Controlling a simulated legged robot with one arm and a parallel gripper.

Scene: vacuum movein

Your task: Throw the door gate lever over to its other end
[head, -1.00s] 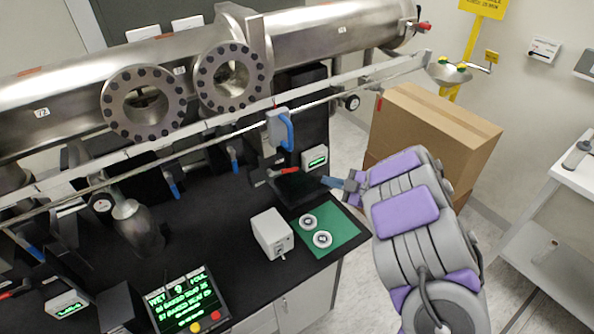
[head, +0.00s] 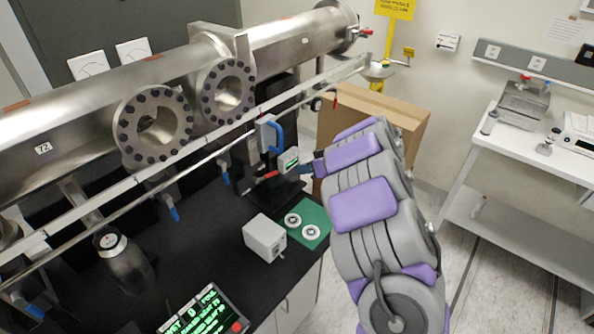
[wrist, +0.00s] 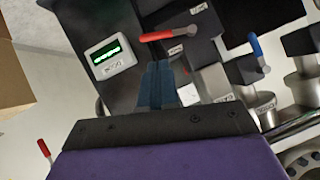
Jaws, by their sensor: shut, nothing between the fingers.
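A red-handled lever (head: 262,177) sits on a dark block on the black bench, below a blue handle (head: 276,136) on a grey box. Which one is the door gate lever, I cannot tell from the labels. In the wrist view the red lever (wrist: 158,36) lies roughly level just beyond my fingertips, with small tags beside it. My gripper (head: 300,169) is at the right of the small green display (head: 288,160), apart from the red lever. In the wrist view my gripper (wrist: 158,68) is shut and empty, its blue fingers together and pointing toward the red lever.
A steel chamber pipe (head: 120,85) and a long rail (head: 190,143) run across above the bench. A blue-tipped lever (wrist: 257,48) stands at the right in the wrist view. A grey box (head: 264,238), green mat (head: 318,219) and cardboard box (head: 400,110) are nearby.

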